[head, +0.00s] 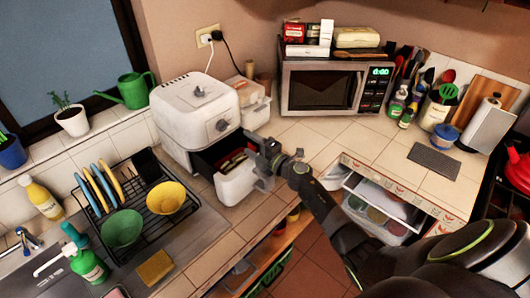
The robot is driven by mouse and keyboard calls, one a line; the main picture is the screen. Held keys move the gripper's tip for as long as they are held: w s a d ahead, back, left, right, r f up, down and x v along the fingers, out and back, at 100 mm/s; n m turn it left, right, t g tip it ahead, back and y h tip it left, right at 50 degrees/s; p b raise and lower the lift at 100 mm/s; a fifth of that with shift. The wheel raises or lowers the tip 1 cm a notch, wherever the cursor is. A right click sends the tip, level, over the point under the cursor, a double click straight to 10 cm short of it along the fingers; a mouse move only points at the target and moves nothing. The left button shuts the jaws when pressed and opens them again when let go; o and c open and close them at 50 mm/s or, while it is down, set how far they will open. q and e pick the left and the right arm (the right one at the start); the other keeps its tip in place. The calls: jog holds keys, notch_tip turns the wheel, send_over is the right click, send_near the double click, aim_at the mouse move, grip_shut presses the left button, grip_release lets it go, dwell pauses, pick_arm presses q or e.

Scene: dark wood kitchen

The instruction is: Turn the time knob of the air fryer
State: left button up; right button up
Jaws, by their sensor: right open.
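The white air fryer (196,112) stands on the tiled counter left of the middle. One knob (199,92) shows on its top and another knob (222,125) on its front face; I cannot tell which sets the time. Its drawer (236,185) is pulled out, with some food visible inside. My right gripper (262,162) is open beside the right side of the drawer, below and to the right of the front knob. I cannot tell whether it touches the drawer. My left gripper is out of view.
A microwave (322,88) stands at the back, and a white container (252,98) sits right behind the fryer. A dish rack (150,200) with bowls and plates is on the left. An open counter drawer (375,205) lies to the right. Bare tiles (340,135) lie before the microwave.

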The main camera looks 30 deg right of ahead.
jog(key=v, duration=0.6)
dwell(0.4)
